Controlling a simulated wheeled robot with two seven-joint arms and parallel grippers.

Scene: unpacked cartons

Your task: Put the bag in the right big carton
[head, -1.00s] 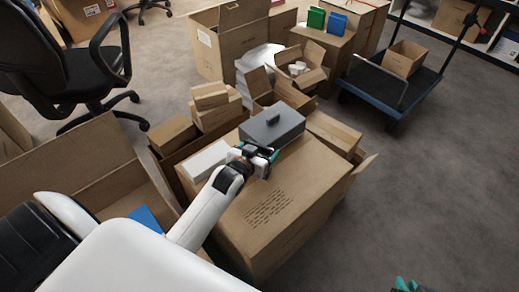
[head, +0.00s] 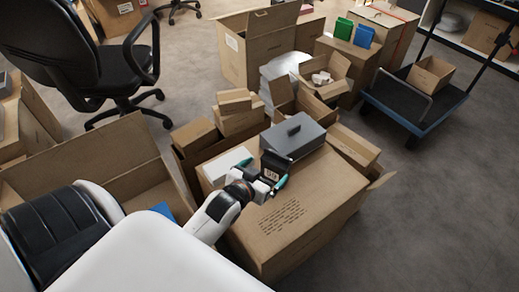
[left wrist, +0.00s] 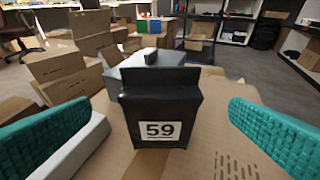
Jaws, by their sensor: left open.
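The black bag (left wrist: 160,105) with a white "59" label stands upright on the brown carton top in the left wrist view, in front of a grey box. It also shows in the head view (head: 272,161), partly hidden by my gripper. My left gripper (head: 266,181) is open, with teal fingers on either side of the bag and gaps between them in the left wrist view. A big closed carton (head: 290,218) is under the bag. A big open carton (head: 82,165) with a blue item inside is at the left. Which is the right big carton is unclear.
The grey box (head: 293,138) and a white box (head: 228,165) lie on the closed carton. Smaller cartons (head: 236,112) crowd behind it. A tall carton (head: 250,55), a cart (head: 415,100) and an office chair (head: 75,50) stand farther back. Floor at the right is clear.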

